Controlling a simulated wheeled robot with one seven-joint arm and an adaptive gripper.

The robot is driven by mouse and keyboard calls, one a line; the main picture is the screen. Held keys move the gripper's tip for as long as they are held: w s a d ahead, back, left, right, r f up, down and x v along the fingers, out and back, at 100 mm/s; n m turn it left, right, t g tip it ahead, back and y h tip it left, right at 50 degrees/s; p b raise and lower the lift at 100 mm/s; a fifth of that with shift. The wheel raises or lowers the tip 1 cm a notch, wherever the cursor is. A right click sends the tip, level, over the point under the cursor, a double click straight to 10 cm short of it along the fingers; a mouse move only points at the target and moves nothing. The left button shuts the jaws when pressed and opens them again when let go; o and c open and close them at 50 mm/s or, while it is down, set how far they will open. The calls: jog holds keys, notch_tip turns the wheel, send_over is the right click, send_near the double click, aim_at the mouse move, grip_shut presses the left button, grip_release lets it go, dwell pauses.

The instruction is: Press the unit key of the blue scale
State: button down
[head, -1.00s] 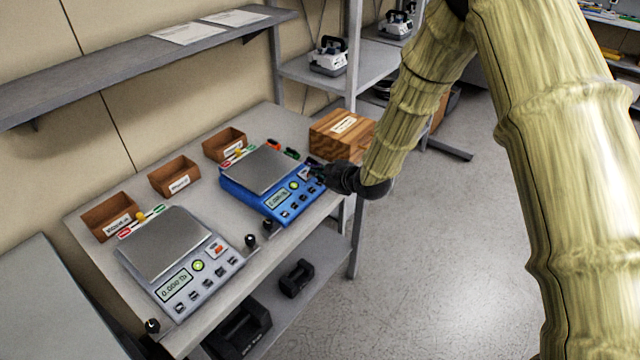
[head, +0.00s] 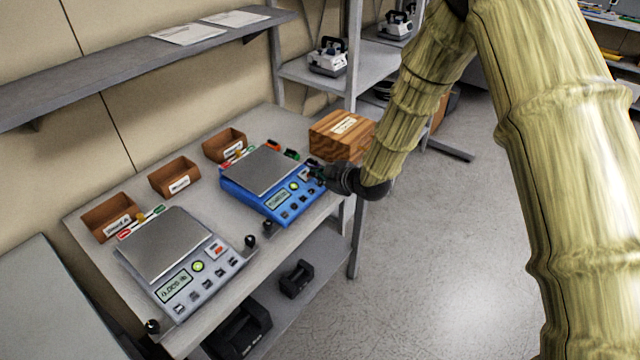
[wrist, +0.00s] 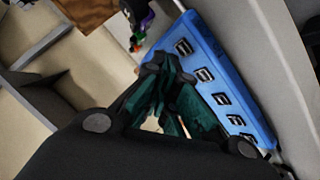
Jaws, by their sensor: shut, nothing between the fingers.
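The blue scale (head: 232,187) stands on the bench with a grey weighing plate, a small lit display (head: 279,199), a round yellow-green button and a row of dark keys on its front panel. My gripper (head: 317,170) is shut and empty at the right end of this panel, partly hiding that corner. In the wrist view the closed fingertips (wrist: 160,62) appear beside the blue panel (wrist: 222,82), near the end of its key row. Several keys show there, but their labels are too small to read. I cannot tell whether the fingertips touch a key.
A grey scale (head: 165,243) with a similar panel stands to the left. Small brown bins (head: 174,177) line the wall side. A wooden box (head: 341,135) stands close behind my gripper. Black knobs (head: 250,241) sit at the bench's front edge. Open floor lies to the right.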

jog(key=shift+f, duration=0.2)
jog(key=shift+a+f+b, duration=0.1)
jog(key=shift+f+b, duration=0.15)
jog(key=shift+b, duration=0.1)
jog(key=shift+w+f, duration=0.1)
jog(key=shift+f, duration=0.2)
dwell(0.6)
jog(key=shift+r, duration=0.1)
dwell(0.4)
jog(key=shift+r, duration=0.65)
jog(key=shift+r, duration=0.1)
jog(key=shift+s+d+r+p, duration=0.2)
jog(key=shift+r+p, duration=0.25)
jog(key=shift+r, duration=0.3)
jog(key=shift+s+d+r+p, duration=0.2)
jog(key=shift+r+p, duration=0.25)
jog(key=shift+r, duration=0.35)
jog(key=shift+s+d+r+p, duration=0.2)
jog(key=shift+r+p, duration=0.25)
jog(key=shift+r, duration=0.3)
jog(key=shift+w, duration=0.1)
